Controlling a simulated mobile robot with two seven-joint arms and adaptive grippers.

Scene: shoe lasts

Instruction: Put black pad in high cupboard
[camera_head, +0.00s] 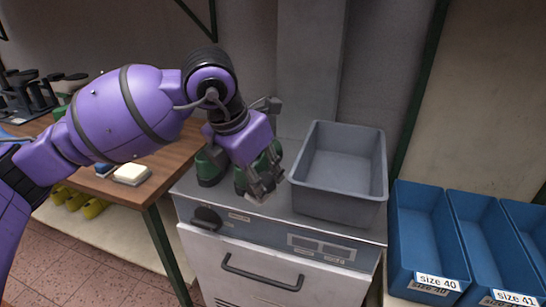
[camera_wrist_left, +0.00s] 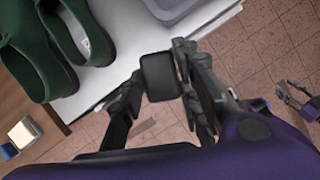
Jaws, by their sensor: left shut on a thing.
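The black pad (camera_wrist_left: 160,76) is a small dark rounded rectangle between the fingertips of my left gripper (camera_wrist_left: 158,84) in the left wrist view. The gripper is shut on it. In the head view my left gripper (camera_head: 262,188) points down in front of a pair of green shoes (camera_head: 210,168), over the front part of a grey-topped cabinet. The pad is hard to make out there. A dark gripper-like part (camera_wrist_left: 298,97) at the right of the left wrist view looks like my right gripper; its fingers are too small to judge. No high cupboard is in view.
An empty grey bin (camera_head: 376,205) stands on the cabinet (camera_head: 207,197), right of the shoes. Blue bins (camera_head: 402,270) marked with sizes are at the far right. A wooden table (camera_head: 176,157) with a whitish block (camera_head: 132,174) is at the left. A wall rises behind.

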